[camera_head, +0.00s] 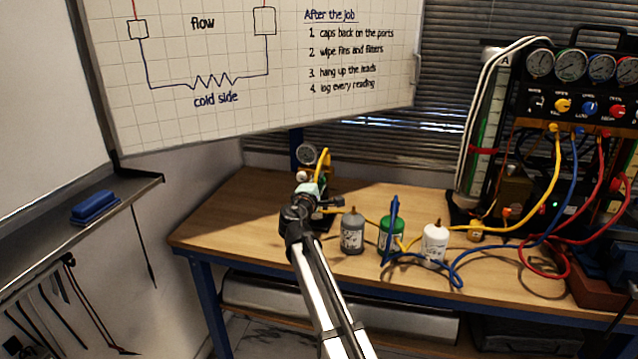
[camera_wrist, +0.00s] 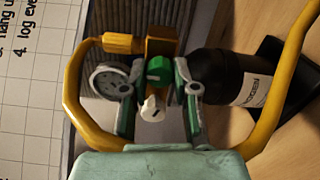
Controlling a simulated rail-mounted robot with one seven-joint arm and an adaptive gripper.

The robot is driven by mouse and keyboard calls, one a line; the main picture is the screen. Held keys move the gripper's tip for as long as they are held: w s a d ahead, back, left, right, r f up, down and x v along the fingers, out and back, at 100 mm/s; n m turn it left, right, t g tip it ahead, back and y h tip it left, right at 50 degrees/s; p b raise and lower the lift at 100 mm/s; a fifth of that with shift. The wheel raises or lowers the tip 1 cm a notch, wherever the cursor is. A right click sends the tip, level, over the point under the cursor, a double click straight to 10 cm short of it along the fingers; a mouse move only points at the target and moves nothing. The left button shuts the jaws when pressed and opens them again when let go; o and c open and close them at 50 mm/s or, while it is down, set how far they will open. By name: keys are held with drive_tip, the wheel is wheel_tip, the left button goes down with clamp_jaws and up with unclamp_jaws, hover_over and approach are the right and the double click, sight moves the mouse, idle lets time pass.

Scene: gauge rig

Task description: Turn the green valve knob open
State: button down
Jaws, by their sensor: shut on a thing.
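The green valve knob (camera_wrist: 158,71) shows in the wrist view on a brass block (camera_wrist: 162,42). It sits between the fingertips of my gripper (camera_wrist: 156,76), which is shut on it. A white knob (camera_wrist: 152,108) is just below the green one, between the fingers and nearer the palm. A round gauge (camera_wrist: 109,82) is left of the fingers. In the head view my gripper (camera_head: 306,194) is at the brass fitting at the back left of the bench, below the gauge (camera_head: 308,154). The green knob is hidden there by my gripper and arm.
A yellow hose (camera_wrist: 73,80) curves around the fitting. Grey (camera_head: 352,232), green (camera_head: 391,234) and white (camera_head: 435,243) bottles stand on the bench (camera_head: 225,220). A gauge panel (camera_head: 575,100) and coloured hoses fill the right.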

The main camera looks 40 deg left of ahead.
drive_tip(key=c, duration=0.9)
unclamp_jaws()
drive_tip(key=v, duration=1.2)
drive_tip(key=shift+d, duration=0.1)
